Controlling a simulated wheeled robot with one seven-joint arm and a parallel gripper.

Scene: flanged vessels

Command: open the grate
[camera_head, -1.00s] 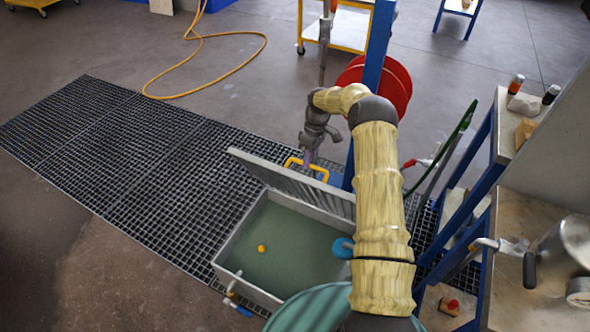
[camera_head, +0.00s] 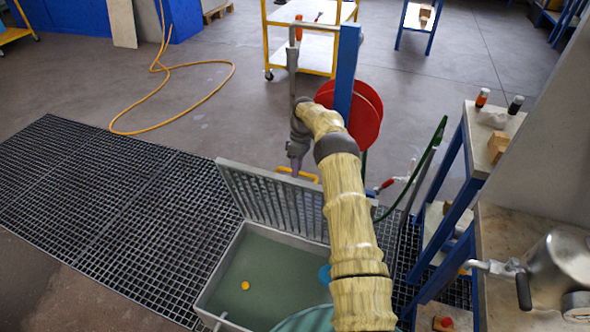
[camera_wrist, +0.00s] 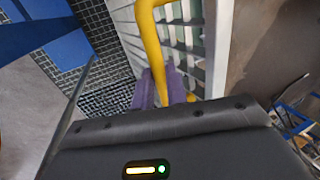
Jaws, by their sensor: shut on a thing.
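The grate (camera_head: 270,203) is a grey slatted lid at the back edge of an open rectangular tank (camera_head: 222,268). It stands steeply tilted up, and the tank below it shows greenish liquid. A yellow handle (camera_head: 303,176) sits at its upper edge. My gripper (camera_head: 295,166) is at this handle, and its fingertips are partly hidden in the head view. In the wrist view the purple fingers (camera_wrist: 152,92) are shut on the yellow handle (camera_wrist: 148,40), with the grate's slats (camera_wrist: 190,45) just to the right.
A yellow ball (camera_head: 245,286) is in the tank. A red hose reel (camera_head: 364,118) on a blue post (camera_head: 347,65) stands close behind my arm. Blue-framed benches (camera_head: 455,180) are at the right. Floor grating (camera_head: 100,190) lies clear at the left.

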